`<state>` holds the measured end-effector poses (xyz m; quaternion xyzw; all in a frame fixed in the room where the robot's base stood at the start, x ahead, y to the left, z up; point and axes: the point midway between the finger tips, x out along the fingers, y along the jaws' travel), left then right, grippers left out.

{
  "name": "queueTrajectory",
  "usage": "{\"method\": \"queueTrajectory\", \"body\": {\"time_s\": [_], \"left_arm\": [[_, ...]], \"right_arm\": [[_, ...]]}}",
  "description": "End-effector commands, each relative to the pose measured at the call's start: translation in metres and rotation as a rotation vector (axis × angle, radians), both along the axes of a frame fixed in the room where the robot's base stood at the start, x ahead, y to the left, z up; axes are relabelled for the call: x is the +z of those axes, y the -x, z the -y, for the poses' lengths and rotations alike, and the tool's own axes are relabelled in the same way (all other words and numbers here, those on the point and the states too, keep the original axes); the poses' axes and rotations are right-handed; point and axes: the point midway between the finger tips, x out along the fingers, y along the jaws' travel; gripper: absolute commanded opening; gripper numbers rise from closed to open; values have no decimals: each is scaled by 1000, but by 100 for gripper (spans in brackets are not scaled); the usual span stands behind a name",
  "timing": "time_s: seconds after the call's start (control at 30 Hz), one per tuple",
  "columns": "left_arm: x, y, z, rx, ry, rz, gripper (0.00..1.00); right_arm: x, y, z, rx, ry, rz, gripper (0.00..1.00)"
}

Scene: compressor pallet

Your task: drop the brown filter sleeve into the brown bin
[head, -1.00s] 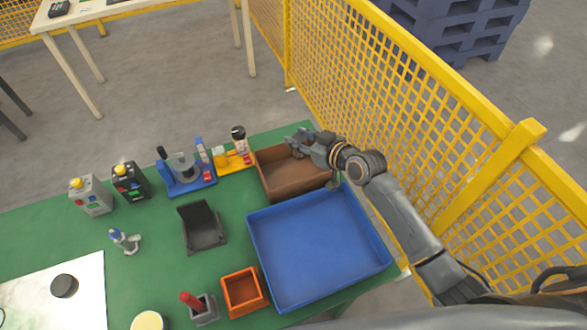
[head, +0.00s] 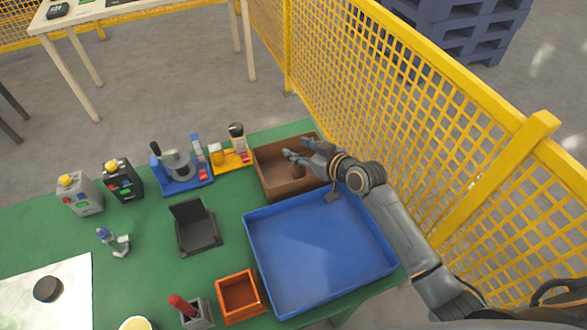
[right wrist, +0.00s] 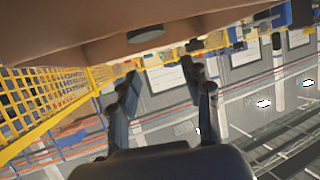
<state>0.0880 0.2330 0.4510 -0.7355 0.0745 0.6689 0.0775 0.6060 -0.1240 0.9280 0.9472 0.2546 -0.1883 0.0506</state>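The brown bin (head: 273,185) stands at the far right of the green table, against the yellow fence. My right gripper (head: 292,156) is over the bin in the head view, its fingers spread. In the right wrist view the gripper (right wrist: 163,88) is open, with nothing between its fingers. A small brown piece (head: 298,172), which looks like the filter sleeve, shows inside the bin below the fingers. A short dark-ended cylinder (right wrist: 146,33), probably the same piece, shows against the brown bin surface (right wrist: 60,25) in the wrist view. My left gripper is out of view.
A blue tray (head: 318,250) stands in front of the brown bin. An orange bin (head: 262,290) is left of it. A yellow stand (head: 238,167) and a blue fixture (head: 190,187) are left of the brown bin.

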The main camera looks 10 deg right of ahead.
Motion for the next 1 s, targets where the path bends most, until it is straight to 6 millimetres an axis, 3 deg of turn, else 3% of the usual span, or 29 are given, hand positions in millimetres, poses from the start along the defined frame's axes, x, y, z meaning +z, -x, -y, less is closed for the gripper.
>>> {"method": "queueTrajectory", "body": {"time_s": [0.43, 0.8, 1.0], "left_arm": [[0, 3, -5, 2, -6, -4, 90], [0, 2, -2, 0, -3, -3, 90], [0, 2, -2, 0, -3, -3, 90]], "right_arm": [[3, 7, 5, -1, 2, 0, 59], [30, 66, 39, 0, 5, -2, 59], [41, 89, 52, -1, 2, -1, 59]]}}
